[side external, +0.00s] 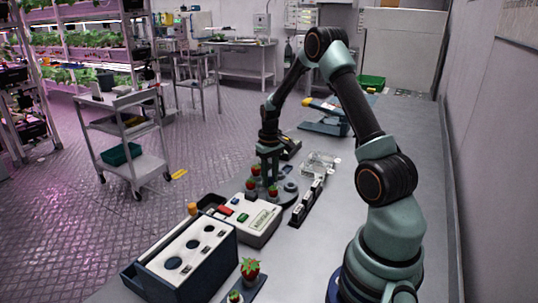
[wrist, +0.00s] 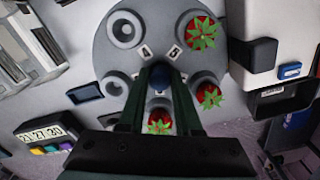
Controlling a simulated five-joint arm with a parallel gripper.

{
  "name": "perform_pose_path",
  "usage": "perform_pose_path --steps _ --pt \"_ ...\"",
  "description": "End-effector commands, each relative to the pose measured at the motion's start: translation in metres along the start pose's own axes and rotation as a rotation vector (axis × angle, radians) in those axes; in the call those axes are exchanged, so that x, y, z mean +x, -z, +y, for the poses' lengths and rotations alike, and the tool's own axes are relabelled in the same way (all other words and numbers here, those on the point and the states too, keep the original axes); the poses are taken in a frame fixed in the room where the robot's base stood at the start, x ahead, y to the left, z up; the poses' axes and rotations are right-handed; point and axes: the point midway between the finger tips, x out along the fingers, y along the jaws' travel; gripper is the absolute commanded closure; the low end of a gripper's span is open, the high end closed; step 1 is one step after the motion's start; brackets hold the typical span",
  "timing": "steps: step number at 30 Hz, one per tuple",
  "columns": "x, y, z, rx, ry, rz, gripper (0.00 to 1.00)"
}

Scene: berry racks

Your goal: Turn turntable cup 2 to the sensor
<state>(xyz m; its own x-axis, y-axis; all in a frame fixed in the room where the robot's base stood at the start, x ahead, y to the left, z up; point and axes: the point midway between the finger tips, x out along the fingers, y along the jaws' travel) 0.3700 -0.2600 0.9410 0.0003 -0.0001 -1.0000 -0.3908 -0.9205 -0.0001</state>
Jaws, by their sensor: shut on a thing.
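The turntable is a grey round plate that shows in the wrist view (wrist: 183,48) and under my gripper in the side view (side external: 291,198). Strawberries sit in three cups: one at the upper right (wrist: 201,32), one at the right (wrist: 209,97), one at the bottom (wrist: 159,123), partly hidden by my fingers. The upper-left cup (wrist: 124,29) and left cup (wrist: 115,86) look empty. My gripper (wrist: 166,76) points down and is shut on the blue centre knob (wrist: 168,77). I cannot tell which cup is cup 2.
A timer (wrist: 44,134) and a black rack (side external: 307,202) are near. A dark-blue box (side external: 190,262) stands in front.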

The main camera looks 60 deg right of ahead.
Motion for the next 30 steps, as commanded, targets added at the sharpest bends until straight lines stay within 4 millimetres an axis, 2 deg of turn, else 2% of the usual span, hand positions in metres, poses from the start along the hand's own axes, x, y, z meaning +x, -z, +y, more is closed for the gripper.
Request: perform_pose_path --steps 11,30 --pt "-0.0009 -0.0002 0.0 -0.079 0.0 -0.002 1.0" --pt "-0.0011 -0.0002 0.0001 -0.391 0.001 -0.002 1.0"
